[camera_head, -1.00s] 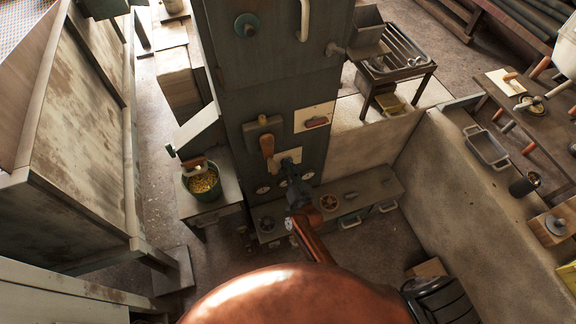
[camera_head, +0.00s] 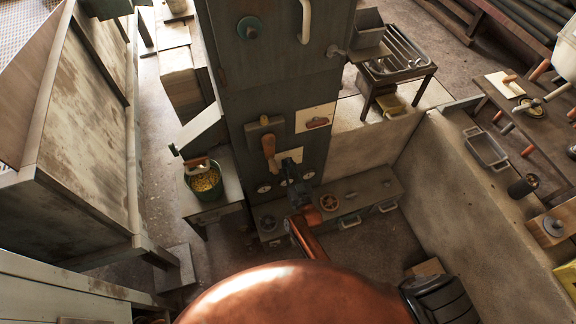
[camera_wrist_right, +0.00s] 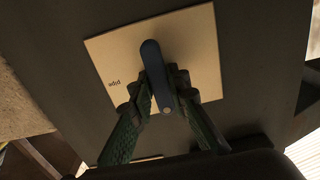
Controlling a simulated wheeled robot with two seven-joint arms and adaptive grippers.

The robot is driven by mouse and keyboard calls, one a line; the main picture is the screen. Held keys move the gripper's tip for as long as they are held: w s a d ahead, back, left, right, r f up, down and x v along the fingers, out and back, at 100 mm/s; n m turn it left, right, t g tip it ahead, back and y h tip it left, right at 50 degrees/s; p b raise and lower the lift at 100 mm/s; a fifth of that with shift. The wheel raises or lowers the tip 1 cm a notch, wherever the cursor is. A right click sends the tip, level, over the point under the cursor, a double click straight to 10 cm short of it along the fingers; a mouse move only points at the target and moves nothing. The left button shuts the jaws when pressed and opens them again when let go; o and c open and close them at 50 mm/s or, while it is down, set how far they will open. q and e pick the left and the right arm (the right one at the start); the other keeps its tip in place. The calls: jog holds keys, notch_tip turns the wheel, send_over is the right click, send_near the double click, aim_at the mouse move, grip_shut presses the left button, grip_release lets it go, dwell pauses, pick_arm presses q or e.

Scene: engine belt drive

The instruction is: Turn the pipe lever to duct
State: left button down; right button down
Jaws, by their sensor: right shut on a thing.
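The pipe lever (camera_wrist_right: 157,75) is a dark blue bar on a pale square plate (camera_wrist_right: 205,48) lettered "pipe", which reads upside down in the right wrist view. The bar runs nearly upright there, leaning slightly. My right gripper (camera_wrist_right: 160,92) has its dark green fingers on either side of the bar and is shut on its lower part. In the head view my right gripper (camera_head: 289,170) is at the dark cabinet front, over the pale plate (camera_head: 291,155), and hides most of the lever. The "duct" mark cannot be made out. My left gripper is not in view.
An orange-handled lever (camera_head: 269,149) is just left of the plate on the dark cabinet (camera_head: 230,100). A green bucket (camera_head: 206,183) of yellow bits stands on a side table at left.

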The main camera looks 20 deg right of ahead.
jog(key=c, duration=1.9)
grip_release()
jog(key=shift+s, duration=0.1)
